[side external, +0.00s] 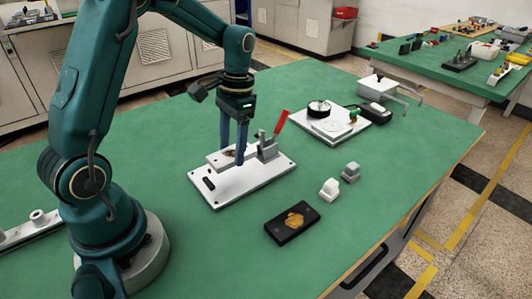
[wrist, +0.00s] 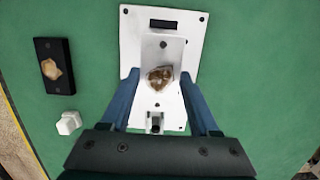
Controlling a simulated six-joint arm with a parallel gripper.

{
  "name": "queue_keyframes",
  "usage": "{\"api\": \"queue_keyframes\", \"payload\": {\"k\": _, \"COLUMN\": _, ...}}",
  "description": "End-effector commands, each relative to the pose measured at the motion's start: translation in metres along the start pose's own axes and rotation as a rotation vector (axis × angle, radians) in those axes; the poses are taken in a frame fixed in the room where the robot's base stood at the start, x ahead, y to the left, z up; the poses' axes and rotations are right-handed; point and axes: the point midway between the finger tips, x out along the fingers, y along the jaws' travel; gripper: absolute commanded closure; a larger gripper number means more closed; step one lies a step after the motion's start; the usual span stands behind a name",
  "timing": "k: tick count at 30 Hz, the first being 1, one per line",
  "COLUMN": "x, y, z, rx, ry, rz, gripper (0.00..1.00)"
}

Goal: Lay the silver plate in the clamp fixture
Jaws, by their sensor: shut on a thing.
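The clamp fixture is a white base plate (side external: 250,187) with a toggle clamp (side external: 266,148) and a raised red handle (side external: 281,121). Its base also shows in the wrist view (wrist: 130,45). The silver plate (side external: 217,160) lies level over the fixture base, beside the clamp. In the wrist view the silver plate (wrist: 162,48) has a brown patch on its top. My gripper (side external: 232,155) points down with its blue fingers on either side of the plate, shut on it. I cannot tell whether the plate's underside touches the fixture. The clamp shows partly below the plate in the wrist view (wrist: 155,122).
A black block with a golden patch (side external: 293,222), a white block (side external: 330,189) and a grey block (side external: 351,172) stand in front right. A second white base with a dark round part (side external: 318,109) is behind right. Green table (side external: 400,150) is free between them.

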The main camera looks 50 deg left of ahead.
Motion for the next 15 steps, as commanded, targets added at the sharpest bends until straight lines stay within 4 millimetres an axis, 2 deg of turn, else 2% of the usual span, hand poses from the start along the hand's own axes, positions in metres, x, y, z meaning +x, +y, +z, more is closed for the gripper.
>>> {"api": "queue_keyframes", "payload": {"k": 7, "x": 0.033, "y": 0.0, "z": -0.004, "rx": 0.0, "ry": -0.005, "rz": 0.002, "gripper": 1.0}}
{"api": "queue_keyframes", "payload": {"k": 15, "x": 0.038, "y": 0.0, "z": -0.005, "rx": 0.0, "ry": 0.0, "rz": 0.0, "gripper": 1.0}}
